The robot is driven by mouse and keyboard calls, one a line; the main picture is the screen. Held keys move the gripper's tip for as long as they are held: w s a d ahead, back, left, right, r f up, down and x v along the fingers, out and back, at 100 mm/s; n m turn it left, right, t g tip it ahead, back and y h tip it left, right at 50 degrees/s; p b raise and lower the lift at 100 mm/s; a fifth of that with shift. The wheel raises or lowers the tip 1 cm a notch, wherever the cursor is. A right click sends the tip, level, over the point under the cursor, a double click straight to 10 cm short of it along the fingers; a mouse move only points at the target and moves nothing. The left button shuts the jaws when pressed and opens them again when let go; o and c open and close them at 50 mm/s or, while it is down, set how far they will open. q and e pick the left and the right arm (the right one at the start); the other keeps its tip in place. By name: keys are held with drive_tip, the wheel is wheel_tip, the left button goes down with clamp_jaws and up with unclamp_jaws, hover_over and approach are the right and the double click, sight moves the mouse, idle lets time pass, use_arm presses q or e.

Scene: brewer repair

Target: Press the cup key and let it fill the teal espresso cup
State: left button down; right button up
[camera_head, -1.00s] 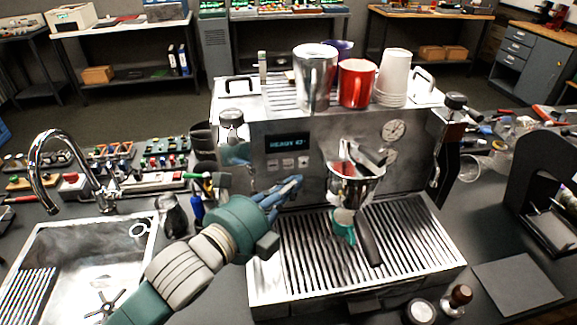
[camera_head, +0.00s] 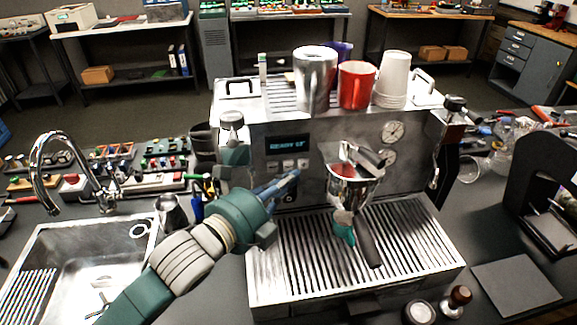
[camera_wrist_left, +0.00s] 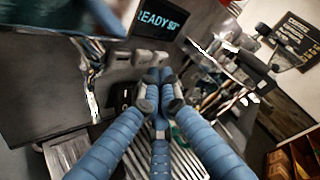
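The espresso machine (camera_head: 350,130) has a lit display (camera_head: 285,144) reading "READY", with a row of small keys (camera_head: 287,165) below it. My left gripper (camera_head: 294,175) has its blue fingers drawn together, with the tips close to the right end of the key row. In the left wrist view the fingertips (camera_wrist_left: 160,80) are bunched just right of two visible keys (camera_wrist_left: 128,59); contact cannot be made out. The teal espresso cup (camera_head: 343,232) stands on the drip grate under the portafilter (camera_head: 352,188), partly hidden by it. No liquid is visible. My right gripper is out of view.
A metal pitcher (camera_head: 315,80), a red mug (camera_head: 356,86) and stacked white cups (camera_head: 393,80) stand on the machine. A sink with a faucet (camera_head: 75,155) is at left. A tamper (camera_head: 458,299) stands at front right.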

use_arm(q)
drive_tip(key=shift+w, duration=0.15)
idle(0.7)
drive_tip(key=shift+w, duration=0.25)
drive_tip(key=shift+w+a+p, duration=0.15)
drive_tip(key=shift+w+p, duration=0.25)
drive_tip(key=shift+w, duration=0.05)
idle(0.6)
drive_tip(key=shift+s, duration=0.85)
drive_tip(key=shift+s+d+p, duration=0.2)
drive_tip(key=shift+s+p, duration=0.05)
drive_tip(key=shift+s, duration=0.55)
drive_tip(key=shift+s+d+p, duration=0.2)
drive_tip(key=shift+s+d, duration=0.05)
drive_tip(key=shift+s, duration=0.6)
drive_tip(key=shift+s+d+p, duration=0.2)
drive_tip(key=shift+s+p, duration=0.05)
drive_tip(key=shift+s, duration=0.55)
